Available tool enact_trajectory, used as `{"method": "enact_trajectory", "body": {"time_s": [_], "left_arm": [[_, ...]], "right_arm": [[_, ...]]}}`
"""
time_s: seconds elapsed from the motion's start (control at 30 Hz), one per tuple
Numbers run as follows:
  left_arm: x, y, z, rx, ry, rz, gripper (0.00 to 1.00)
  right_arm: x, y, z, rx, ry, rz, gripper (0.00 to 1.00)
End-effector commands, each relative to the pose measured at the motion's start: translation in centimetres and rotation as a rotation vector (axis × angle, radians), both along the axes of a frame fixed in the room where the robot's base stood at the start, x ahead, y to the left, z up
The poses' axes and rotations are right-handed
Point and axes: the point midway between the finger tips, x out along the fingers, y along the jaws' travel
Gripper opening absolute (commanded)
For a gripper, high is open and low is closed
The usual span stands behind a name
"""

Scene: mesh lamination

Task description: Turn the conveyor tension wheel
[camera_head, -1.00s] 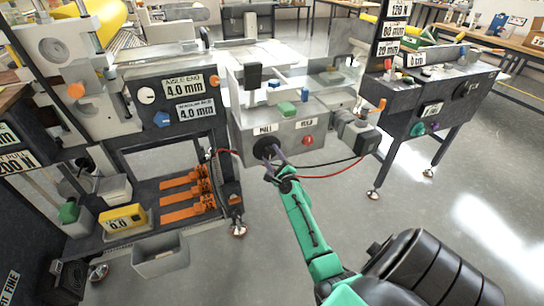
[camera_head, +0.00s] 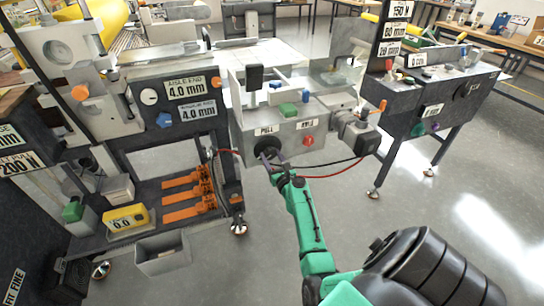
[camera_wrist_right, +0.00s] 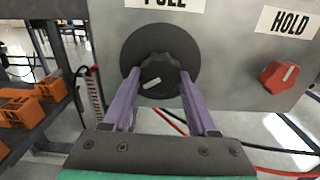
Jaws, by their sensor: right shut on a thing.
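The conveyor tension wheel appears to be the black round knob (camera_head: 267,147) under the PULL label on the grey box's front face. In the right wrist view it is a dark scalloped knob (camera_wrist_right: 160,76) with a white pointer mark, set on a larger black disc. My right gripper (camera_wrist_right: 160,88) has its two purple fingers on either side of the knob and is shut on it. In the head view this gripper (camera_head: 272,160) reaches up to the knob from below, partly covering it. My left gripper is not in view.
A red knob (camera_head: 308,140) under the HOLD label sits to the right. A red cable (camera_head: 340,172) hangs just right of my gripper. Left stands a dark frame with orange pieces (camera_head: 188,198) on its shelf and a grey bin (camera_head: 162,255). Open floor lies in front.

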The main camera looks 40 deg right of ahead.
Motion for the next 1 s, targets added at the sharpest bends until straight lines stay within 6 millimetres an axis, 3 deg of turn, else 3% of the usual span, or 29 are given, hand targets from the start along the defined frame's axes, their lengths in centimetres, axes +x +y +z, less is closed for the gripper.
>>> {"method": "enact_trajectory", "body": {"time_s": [0.7,0.73,0.77,0.8,1.0], "left_arm": [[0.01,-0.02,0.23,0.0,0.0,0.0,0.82],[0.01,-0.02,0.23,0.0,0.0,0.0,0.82],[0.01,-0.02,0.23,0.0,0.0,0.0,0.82],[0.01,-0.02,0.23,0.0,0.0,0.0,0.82],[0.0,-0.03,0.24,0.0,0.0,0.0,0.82]], "right_arm": [[-0.03,0.12,-0.21,0.081,-0.024,0.001,0.03],[-0.03,0.12,-0.21,0.081,-0.024,0.001,0.7],[-0.03,0.11,-0.21,0.08,-0.024,0.001,0.82],[-0.03,0.11,-0.19,0.079,-0.025,0.001,0.89],[-0.01,0.07,-0.09,0.078,-0.025,0.0,0.89]]}}
